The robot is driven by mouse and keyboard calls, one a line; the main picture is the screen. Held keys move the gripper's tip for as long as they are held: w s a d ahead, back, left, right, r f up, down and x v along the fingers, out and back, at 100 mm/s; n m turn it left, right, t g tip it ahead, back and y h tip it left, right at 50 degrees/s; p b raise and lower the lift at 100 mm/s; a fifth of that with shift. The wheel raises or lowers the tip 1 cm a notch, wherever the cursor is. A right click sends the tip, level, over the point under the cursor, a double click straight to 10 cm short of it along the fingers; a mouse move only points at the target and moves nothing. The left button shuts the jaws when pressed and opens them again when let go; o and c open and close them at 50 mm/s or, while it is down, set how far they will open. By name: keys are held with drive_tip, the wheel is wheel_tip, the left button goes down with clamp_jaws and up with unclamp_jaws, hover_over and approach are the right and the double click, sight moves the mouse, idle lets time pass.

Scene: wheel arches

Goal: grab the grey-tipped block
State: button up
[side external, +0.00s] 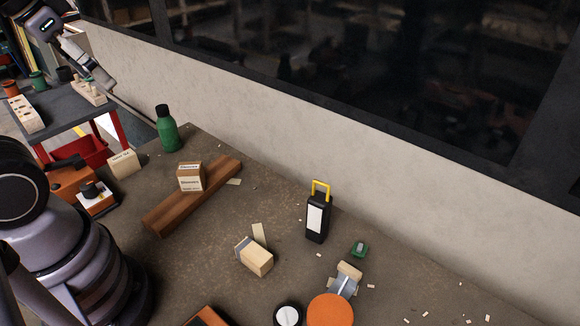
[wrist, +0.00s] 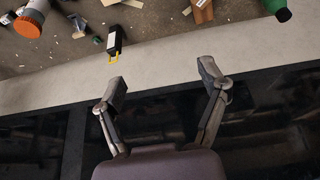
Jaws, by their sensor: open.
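The grey-tipped block (side external: 258,261) is a pale wooden block with a grey end on its left side. It lies on the workbench near the middle of the side view, with a thin pale wood piece (side external: 259,234) just behind it. In the wrist view this area is at the top edge and the block is mostly cut off, so I cannot make it out clearly. My gripper (wrist: 160,78) is open and empty, its fingers spread wide over the wall and dark window. In the side view my arm's end is at the upper left, high and far from the block.
A black lantern (side external: 316,218) with a yellow handle stands right of the block. A wooden plank (side external: 213,192) bearing a small box (side external: 191,177) and a green bottle (side external: 167,131) are at the back left. A second wood-and-grey piece (side external: 345,280) and an orange disc (side external: 330,311) lie front right.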

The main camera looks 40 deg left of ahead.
sight(247, 246)
drive_tip(key=w+d+f+n+g+h, duration=0.2)
drive_tip(key=w+f+n+g+h, duration=0.45)
drive_tip(key=w+f, duration=0.4)
drive_tip(key=f+n+h, duration=0.2)
drive_tip(key=f+n, duration=0.1)
drive_tip(key=f, duration=0.5)
drive_tip(key=w+f+n+t+h, duration=0.1)
drive_tip(key=f+n+h, duration=0.1)
drive_tip(key=f+n, duration=0.2)
drive_tip(key=f+n+h, duration=0.2)
drive_tip(key=f+n, duration=0.2)
drive_tip(key=f, duration=0.7)
drive_tip(key=shift+w+d+f+t+h, duration=0.15)
drive_tip(key=shift+w+f+t+h, duration=0.15)
drive_tip(key=shift+w+h, duration=0.1)
drive_tip(key=x, duration=0.8)
drive_tip(key=shift+n, duration=0.25)
drive_tip(key=x, duration=0.5)
drive_tip(key=shift+s+d+f, duration=0.1)
drive_tip(key=shift+d+f, duration=0.1)
drive_tip(key=shift+f, duration=0.2)
drive_tip(key=c, duration=1.2)
